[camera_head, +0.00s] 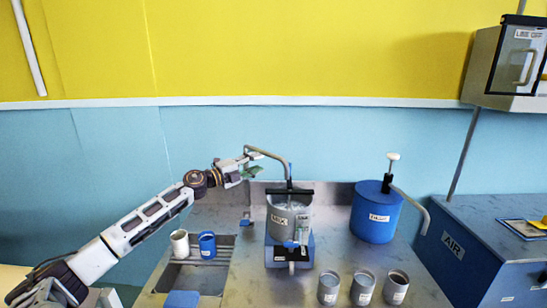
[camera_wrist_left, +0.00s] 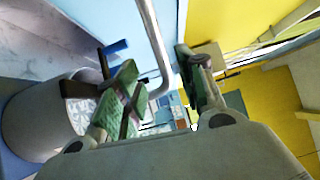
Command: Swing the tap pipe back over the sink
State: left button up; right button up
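The grey tap pipe (camera_head: 270,154) rises behind the mixer pot and bends left at its top, ending close to my left gripper. My left gripper (camera_head: 252,170) is at the end of the arm from the left, just beside and below the pipe's left end. In the left wrist view its green-padded fingers (camera_wrist_left: 165,88) are apart, and the curved tap pipe (camera_wrist_left: 157,45) shows in the gap between them. I cannot tell whether the pipe touches a pad. The sink (camera_head: 188,278) is a recess in the metal counter at lower left. My right gripper is out of view.
The mixer pot (camera_head: 283,222), labelled MIX, stands on a blue base right of the gripper. A white cup (camera_head: 180,244) and a blue cup (camera_head: 207,246) stand by the sink. Several grey cups (camera_head: 363,289) stand in front. A blue pump drum (camera_head: 375,215) is at right.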

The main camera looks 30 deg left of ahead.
aim_at(272, 157)
pick_arm(q)
jog(key=shift+p+x, duration=1.45)
jog(key=shift+x, duration=2.95)
grip_shut()
